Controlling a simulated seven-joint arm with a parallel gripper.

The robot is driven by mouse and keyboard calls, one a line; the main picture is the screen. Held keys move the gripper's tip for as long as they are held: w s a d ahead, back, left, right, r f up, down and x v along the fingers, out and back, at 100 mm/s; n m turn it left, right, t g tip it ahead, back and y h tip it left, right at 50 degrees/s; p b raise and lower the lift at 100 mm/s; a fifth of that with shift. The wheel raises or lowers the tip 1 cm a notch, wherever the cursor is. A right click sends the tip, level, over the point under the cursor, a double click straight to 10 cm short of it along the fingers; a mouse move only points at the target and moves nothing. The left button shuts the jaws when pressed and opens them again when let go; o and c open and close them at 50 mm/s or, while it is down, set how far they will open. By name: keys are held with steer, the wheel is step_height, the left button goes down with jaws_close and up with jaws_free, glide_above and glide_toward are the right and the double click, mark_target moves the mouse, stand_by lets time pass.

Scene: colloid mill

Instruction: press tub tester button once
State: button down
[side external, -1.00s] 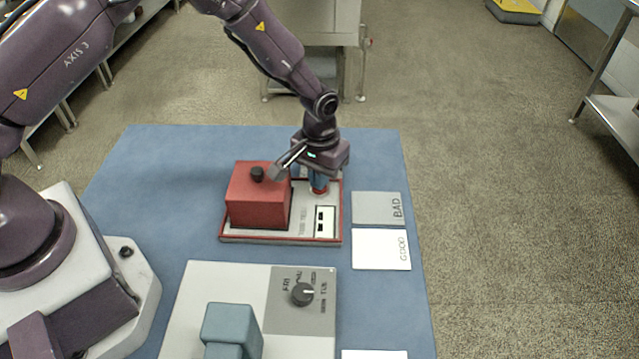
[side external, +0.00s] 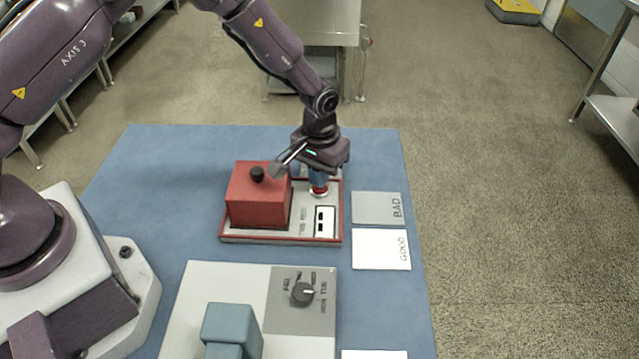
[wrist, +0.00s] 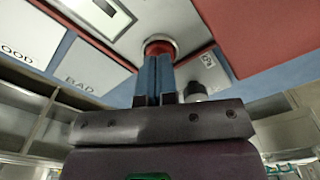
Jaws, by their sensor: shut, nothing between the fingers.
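The tub tester is a red box (side external: 258,200) with a black knob on top, set on a grey, red-edged base panel (side external: 304,228). Its round red button (side external: 319,192) sits on the panel right of the box. My gripper (side external: 319,186) points down directly over the button, its blue fingers shut together and empty. In the wrist view the fingertips (wrist: 159,57) line up with the red button (wrist: 158,44), partly covering it. I cannot tell whether they touch it. A white window (side external: 325,222) with black marks lies in front of the button.
A grey BAD card (side external: 377,207) and a white GOOD card (side external: 381,249) lie to the right on the blue mat (side external: 400,310). A second grey panel with a dial (side external: 303,293) and a blue-grey block (side external: 231,325) stands in front.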

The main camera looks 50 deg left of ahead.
steer(key=shift+r, duration=3.2)
steer(key=shift+r, duration=1.1)
stand_by(2.0)
steer(key=s+a+r+m+t, duration=0.1)
steer(key=s+a+r+t, duration=0.1)
steer(key=s+r, duration=0.9)
steer(key=s+a+r+m+t, duration=0.2)
steer(key=s+a+r, duration=0.3)
steer(key=s+r, duration=0.7)
steer(key=shift+s+t, duration=0.8)
steer(key=shift+s, duration=0.3)
